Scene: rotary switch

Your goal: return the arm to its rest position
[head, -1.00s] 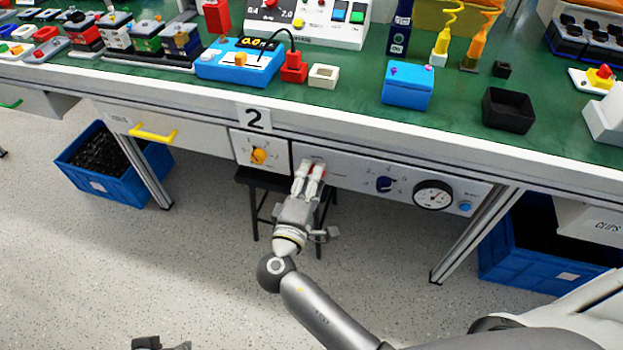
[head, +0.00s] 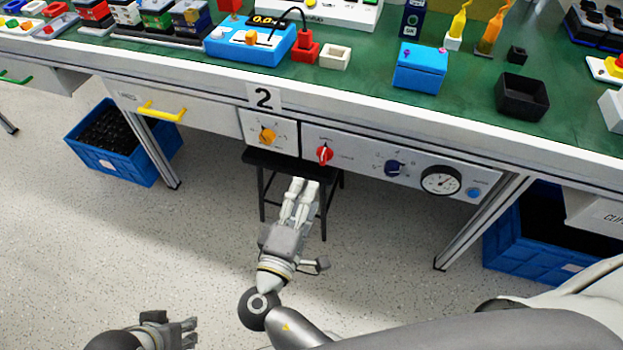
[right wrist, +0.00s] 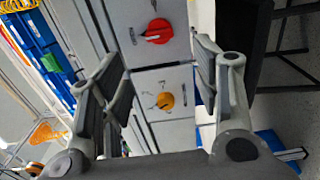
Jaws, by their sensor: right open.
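My right gripper (head: 301,190) is open and empty in the head view, in front of and below the switch panel, over the black stool. It is apart from the red rotary switch (head: 325,153), whose white pointer shows. In the right wrist view the open fingers (right wrist: 160,85) frame the red switch (right wrist: 158,31) and the orange switch (right wrist: 165,100), with nothing between them. The orange switch also shows in the head view (head: 267,135). My left gripper (head: 188,333) shows at the bottom left edge of the head view, with its fingers small and partly cut off.
A dark blue knob (head: 394,168) and a round gauge (head: 441,180) sit right of the red switch. The black stool (head: 285,166) stands under the panel. Blue crates (head: 150,165) stand on the floor at both sides. The floor in front is clear.

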